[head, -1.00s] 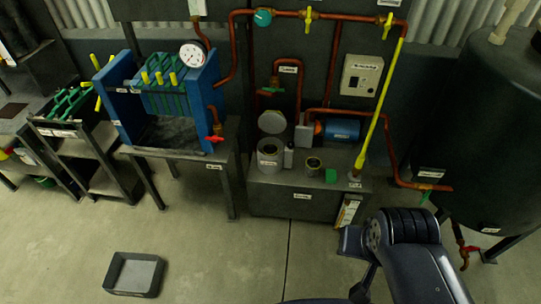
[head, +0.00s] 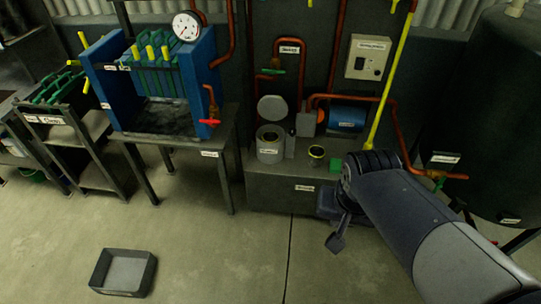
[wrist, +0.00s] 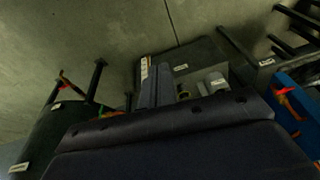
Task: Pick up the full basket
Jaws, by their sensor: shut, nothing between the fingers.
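A grey cylindrical pot (head: 270,150) with a label stands on the low dark bench, its round lid (head: 271,108) raised behind it. A small dark cup with a yellow rim (head: 316,157) stands to its right. I cannot tell which of them is or holds the full basket; their contents are too dark to read. In the wrist view the pot (wrist: 214,86) and part of the cup (wrist: 184,95) show beyond my gripper (wrist: 155,72), whose fingers are together and empty. In the head view my gripper hangs in front of the bench, apart from both.
An empty-looking grey tray (head: 123,272) lies on the floor at left. A blue filter press (head: 108,85) stands on a table left of the bench. A green block (head: 336,165), copper pipes and a dark tank (head: 490,130) are at right.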

